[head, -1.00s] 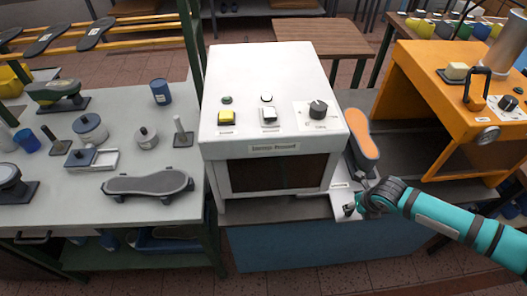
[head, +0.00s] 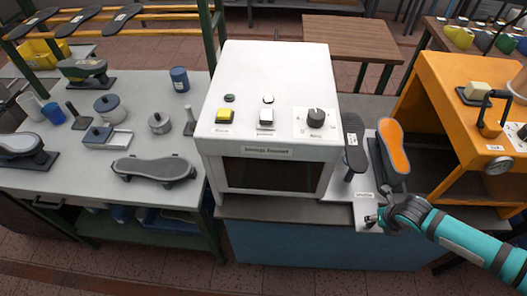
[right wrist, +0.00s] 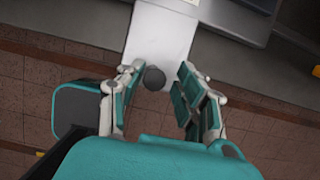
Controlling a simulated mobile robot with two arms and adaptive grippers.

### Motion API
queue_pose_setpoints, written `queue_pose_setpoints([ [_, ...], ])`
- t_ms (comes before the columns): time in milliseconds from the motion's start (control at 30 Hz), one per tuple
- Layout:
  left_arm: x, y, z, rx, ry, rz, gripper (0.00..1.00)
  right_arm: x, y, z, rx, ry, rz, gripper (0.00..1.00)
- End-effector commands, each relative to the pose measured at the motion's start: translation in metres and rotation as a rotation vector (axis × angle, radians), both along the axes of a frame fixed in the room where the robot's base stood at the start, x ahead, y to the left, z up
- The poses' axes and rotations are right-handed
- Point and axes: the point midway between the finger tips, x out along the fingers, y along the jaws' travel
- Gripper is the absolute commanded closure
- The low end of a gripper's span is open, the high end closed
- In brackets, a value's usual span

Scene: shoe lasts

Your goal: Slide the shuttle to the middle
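The shuttle (head: 367,212) is a pale plate beside the right side of the white machine (head: 268,110). A black upright sole (head: 354,142) and an orange-faced sole (head: 393,146) stand side by side behind its front end. The plate also shows in the right wrist view (right wrist: 160,38), with a round dark knob (right wrist: 154,78) at its near end. My right gripper (head: 378,217) is at that front end. In the right wrist view its spread fingers (right wrist: 158,88) are on either side of the knob, close to it on the left, with a gap on the right. My left gripper is out of view.
The orange machine (head: 440,110) with an open front stands to the right of the shuttle. A grey table (head: 75,175) with lasts, pots and a grey sole is at the left. A brown table (head: 350,38) stands behind.

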Motion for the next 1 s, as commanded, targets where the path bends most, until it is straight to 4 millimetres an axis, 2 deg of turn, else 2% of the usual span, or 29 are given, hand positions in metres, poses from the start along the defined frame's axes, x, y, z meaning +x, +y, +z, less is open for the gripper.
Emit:
queue_pose_setpoints([
  [267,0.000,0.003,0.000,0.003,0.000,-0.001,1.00,0.000,0.001,0.000,0.001,0.001,0.001,0.65],
  [533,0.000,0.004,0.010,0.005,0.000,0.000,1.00,-0.001,0.005,0.003,0.000,0.001,0.002,0.65],
  [800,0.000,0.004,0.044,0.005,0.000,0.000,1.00,-0.010,0.005,0.033,0.002,0.002,0.002,0.65],
  [867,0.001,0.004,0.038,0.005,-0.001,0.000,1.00,-0.013,0.004,0.035,0.000,0.000,0.002,0.65],
  [1000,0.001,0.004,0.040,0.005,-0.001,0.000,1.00,-0.018,0.004,0.050,0.001,0.000,0.001,0.65],
])
